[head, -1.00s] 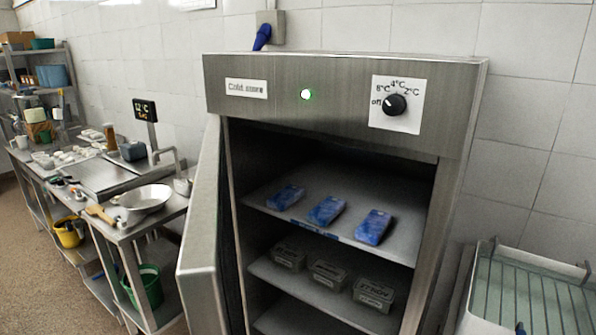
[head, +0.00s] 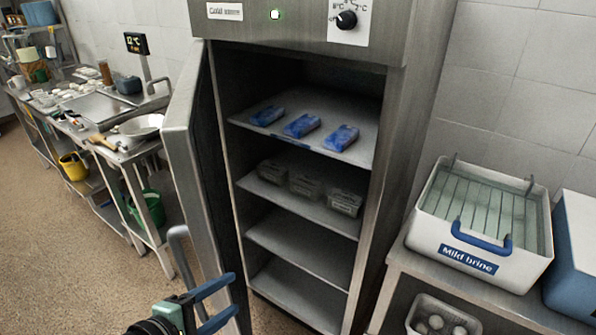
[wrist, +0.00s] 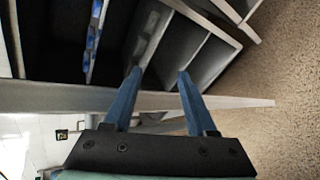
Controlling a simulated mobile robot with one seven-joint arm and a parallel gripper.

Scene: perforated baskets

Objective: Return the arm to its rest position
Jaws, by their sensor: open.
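My gripper (head: 234,292) is at the bottom of the head view, in front of the open cold store (head: 376,190). Its two blue fingers are apart with nothing between them. In the wrist view my gripper (wrist: 159,74) also shows open and empty, its fingers pointing towards the cabinet shelves. The metal door (head: 188,150) of the cold store stands open at the left of the cabinet, close to my gripper. Whether finger and door touch, I cannot tell.
Blue packs (head: 301,125) lie on the upper shelf and clear tubs (head: 306,186) on the one below. A brine tank (head: 475,255) stands on a counter at the right. A workbench (head: 125,155) runs along the left wall. The speckled floor (head: 60,250) at lower left is clear.

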